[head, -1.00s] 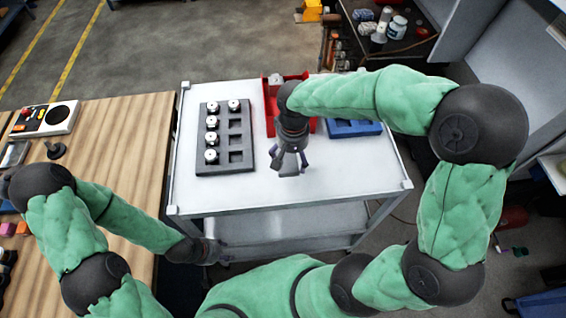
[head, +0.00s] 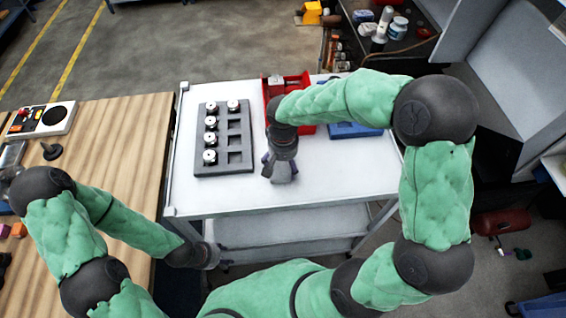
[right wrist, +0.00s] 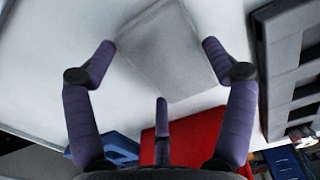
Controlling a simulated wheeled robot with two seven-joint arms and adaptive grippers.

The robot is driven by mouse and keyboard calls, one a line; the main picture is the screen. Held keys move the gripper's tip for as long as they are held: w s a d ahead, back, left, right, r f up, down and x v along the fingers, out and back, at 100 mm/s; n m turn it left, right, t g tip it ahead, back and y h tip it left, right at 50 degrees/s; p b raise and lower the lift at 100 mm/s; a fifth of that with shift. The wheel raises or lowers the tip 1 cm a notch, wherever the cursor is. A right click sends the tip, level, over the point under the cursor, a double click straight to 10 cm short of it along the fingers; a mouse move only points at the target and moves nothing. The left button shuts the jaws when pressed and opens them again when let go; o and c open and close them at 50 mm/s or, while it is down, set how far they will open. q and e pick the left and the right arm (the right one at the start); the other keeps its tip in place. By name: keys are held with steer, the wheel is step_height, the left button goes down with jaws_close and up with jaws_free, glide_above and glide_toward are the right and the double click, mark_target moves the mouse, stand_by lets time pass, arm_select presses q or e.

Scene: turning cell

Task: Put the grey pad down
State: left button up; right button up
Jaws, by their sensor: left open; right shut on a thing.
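The grey pad (right wrist: 165,50) is a flat, light grey piece between the fingers of my right gripper (right wrist: 160,48) in the right wrist view. In the head view my right gripper (head: 281,170) points down over the bare white top of the cart (head: 330,185), right of the dark tray. It is shut on the pad, which shows there only as a small grey patch. Whether the pad touches the cart top I cannot tell. My left gripper (head: 208,256) is low at the cart's front left corner, small in view, open and empty.
A dark grey tray (head: 240,170) holds several silver-white round parts, mostly in its left column. A red bin (head: 306,88) and a blue bin (head: 355,130) stand behind my right arm. The cart's front strip is clear. A wooden bench (head: 120,150) stands at left.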

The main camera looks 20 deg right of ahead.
steer(key=shift+f, duration=0.2)
steer(key=o, duration=1)
steer(key=shift+c, duration=0.2)
steer(key=shift+r, duration=0.2)
